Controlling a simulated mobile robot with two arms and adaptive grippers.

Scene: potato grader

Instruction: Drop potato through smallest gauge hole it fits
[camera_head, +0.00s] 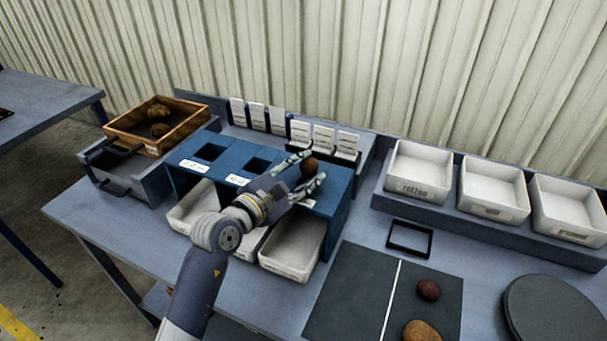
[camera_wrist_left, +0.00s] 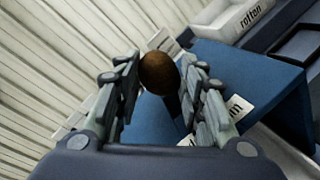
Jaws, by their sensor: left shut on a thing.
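A brown potato (camera_head: 309,168) is held between the fingers of my left gripper (camera_head: 308,172). The potato also shows at the fingertips in the left wrist view (camera_wrist_left: 158,73). The gripper is above the right part of the blue gauge stand (camera_head: 340,186), which has two square holes showing at its left and middle. The gripper and arm hide the stand's right part, so I cannot tell whether the potato is directly over a hole. White bins (camera_head: 292,262) stand under the stand. My right gripper is not in view.
A wooden crate (camera_head: 177,136) with potatoes stands at the back left. White bins, one marked rotten (camera_head: 419,190), line a shelf at the right. A dark mat (camera_head: 345,290) holds a dark red potato (camera_head: 428,290) and a tan one (camera_head: 422,331). A round dark disc (camera_head: 553,312) lies at right.

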